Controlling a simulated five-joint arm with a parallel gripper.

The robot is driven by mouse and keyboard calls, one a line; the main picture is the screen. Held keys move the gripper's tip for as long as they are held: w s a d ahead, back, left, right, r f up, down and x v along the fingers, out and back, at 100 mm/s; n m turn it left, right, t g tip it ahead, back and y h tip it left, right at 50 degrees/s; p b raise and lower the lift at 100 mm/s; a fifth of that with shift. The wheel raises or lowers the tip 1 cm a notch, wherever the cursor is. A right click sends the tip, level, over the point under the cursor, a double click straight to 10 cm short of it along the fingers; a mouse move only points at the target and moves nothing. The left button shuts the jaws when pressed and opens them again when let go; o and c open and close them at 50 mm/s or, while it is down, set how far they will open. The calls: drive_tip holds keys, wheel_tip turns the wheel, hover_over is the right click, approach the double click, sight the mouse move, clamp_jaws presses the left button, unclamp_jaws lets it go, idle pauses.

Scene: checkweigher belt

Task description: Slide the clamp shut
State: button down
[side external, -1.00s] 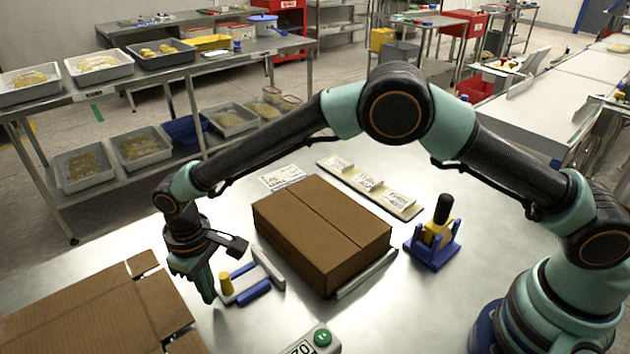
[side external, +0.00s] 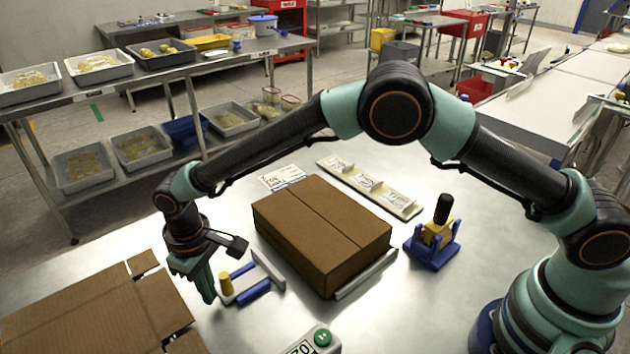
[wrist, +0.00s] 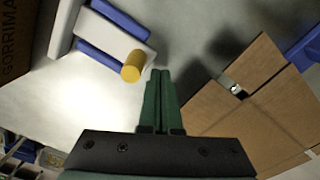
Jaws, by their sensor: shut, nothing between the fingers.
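The clamp (side external: 252,291) has blue rails, a grey sliding part and a yellow knob (side external: 226,283). It lies on the metal table, left of a closed brown carton (side external: 322,232). A visible gap separates the clamp's grey bar from the carton in the side view. My gripper (side external: 208,296) points down just left of the yellow knob, its green fingers together and empty. In the wrist view the fingers (wrist: 158,75) are closed, with the knob (wrist: 133,67) close to their left; I cannot tell whether they touch it. The clamp's grey plate (wrist: 118,38) also shows there.
Flat cardboard (side external: 100,312) lies to the left of my gripper. A blue stand with a yellow-and-black handle (side external: 434,238) is right of the carton. A box with a green button (side external: 322,338) sits at the front. A pale tray (side external: 370,188) lies behind the carton.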

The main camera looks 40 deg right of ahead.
sight(225, 275)
drive_tip(key=shift+d, duration=0.1)
drive_tip(key=shift+d, duration=1.8)
drive_tip(key=shift+a+r, duration=0.25)
drive_tip(key=shift+r, duration=0.75)
drive_tip(key=shift+a+r, duration=0.2)
drive_tip(key=shift+r, duration=0.8)
drive_tip(key=shift+a+r, duration=0.25)
drive_tip(key=shift+r, duration=0.75)
drive_tip(key=s+d+r+m+t, duration=0.1)
drive_tip(key=d+r+m+t, duration=0.15)
drive_tip(key=d+r, duration=1.35)
drive_tip(key=s+d+r+m+t, duration=0.1)
drive_tip(key=s+d+m+t, duration=0.2)
drive_tip(key=s+d, duration=0.9)
drive_tip(key=d, duration=0.3)
drive_tip(key=shift+s, duration=0.25)
